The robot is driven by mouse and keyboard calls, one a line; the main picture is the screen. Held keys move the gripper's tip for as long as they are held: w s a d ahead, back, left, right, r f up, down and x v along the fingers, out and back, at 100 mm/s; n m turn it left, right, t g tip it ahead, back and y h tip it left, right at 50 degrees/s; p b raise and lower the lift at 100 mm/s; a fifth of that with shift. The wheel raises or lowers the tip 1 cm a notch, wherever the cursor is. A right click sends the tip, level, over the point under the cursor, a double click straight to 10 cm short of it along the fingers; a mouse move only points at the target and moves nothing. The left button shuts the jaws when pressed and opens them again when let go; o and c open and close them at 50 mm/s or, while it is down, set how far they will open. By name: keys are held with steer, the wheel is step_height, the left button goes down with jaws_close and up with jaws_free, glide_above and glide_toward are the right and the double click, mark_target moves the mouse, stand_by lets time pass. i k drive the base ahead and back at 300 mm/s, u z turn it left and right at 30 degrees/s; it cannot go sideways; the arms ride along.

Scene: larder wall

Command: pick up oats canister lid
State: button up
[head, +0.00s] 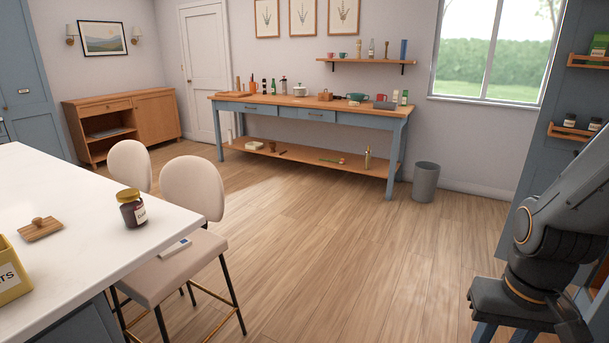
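A square wooden lid (42,232) with a round knob lies on the white counter at the left, apart from the other things. A yellow canister (12,285) with a white label ending in "TS" stands nearer on the same counter; the left picture edge cuts it off and its top is only partly in view. My arm's dark links show at the right edge, far from the lid. My gripper is out of view.
A dark jar with a gold lid (132,208) stands near the right edge of the white counter (100,262). Two pale chairs (193,190) stand along that edge. Open wooden floor (330,250) lies between the counter and my arm. A grey bin (425,182) stands beyond.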

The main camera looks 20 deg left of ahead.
mark_target(40, 227)
steer(key=u, duration=0.65)
steer(key=i, duration=1.1)
steer(key=u, duration=1.75)
steer(key=i, duration=0.85)
steer(key=u, duration=0.6)
